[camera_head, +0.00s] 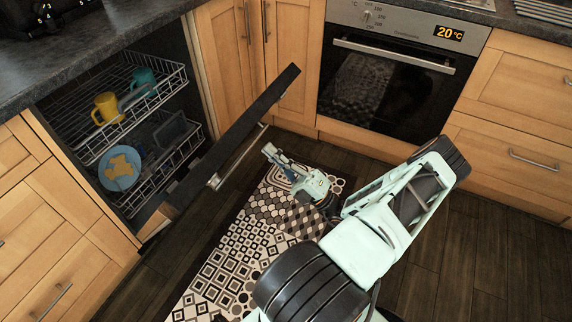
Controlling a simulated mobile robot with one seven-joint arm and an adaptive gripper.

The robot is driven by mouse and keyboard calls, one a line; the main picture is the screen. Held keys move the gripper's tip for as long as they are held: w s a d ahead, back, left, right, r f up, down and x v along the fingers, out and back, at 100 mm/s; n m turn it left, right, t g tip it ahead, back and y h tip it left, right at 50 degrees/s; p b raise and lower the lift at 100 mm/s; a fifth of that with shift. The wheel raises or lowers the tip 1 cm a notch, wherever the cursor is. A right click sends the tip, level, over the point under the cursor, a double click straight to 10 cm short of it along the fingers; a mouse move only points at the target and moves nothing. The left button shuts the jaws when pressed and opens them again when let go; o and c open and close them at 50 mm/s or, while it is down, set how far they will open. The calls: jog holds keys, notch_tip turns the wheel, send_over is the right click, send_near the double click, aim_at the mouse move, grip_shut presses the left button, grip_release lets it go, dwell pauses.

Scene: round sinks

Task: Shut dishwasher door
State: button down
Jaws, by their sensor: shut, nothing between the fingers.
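The dishwasher door (232,143) stands partly open and tilted, its top edge reaching out to the right. A metal bar handle (238,158) runs along its outer face. The dishwasher's inside (75,112) is exposed at the left. My gripper (269,151) is shut and empty, close beside the outer face of the door near the handle's upper end. I cannot tell whether it touches the door.
The upper rack (175,84) holds a yellow mug (107,107) and a teal mug (143,79). The lower rack holds a blue plate (119,170). An oven (390,85) and wooden cabinets stand behind. A patterned mat (235,262) covers the floor under my arm.

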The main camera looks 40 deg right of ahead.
jog(key=x, duration=0.5)
jog(key=shift+b, duration=0.3)
jog(key=shift+r, duration=0.15)
jog(key=w+a+r+g+p, duration=0.2)
jog(key=w+a+r+p, duration=0.2)
jog(key=w, duration=0.6)
jog(key=w+a+r+g+h+p, duration=0.1)
jog(key=w+a+r+p, duration=0.3)
jog(key=w+p, duration=0.4)
jog(key=w+a+r+g+h+p, duration=0.1)
jog(key=w+a+r+p, duration=0.4)
jog(key=w, duration=0.8)
jog(key=shift+r+g+p, duration=0.8)
jog(key=shift+r+p, duration=0.05)
jog(key=shift+r, duration=0.05)
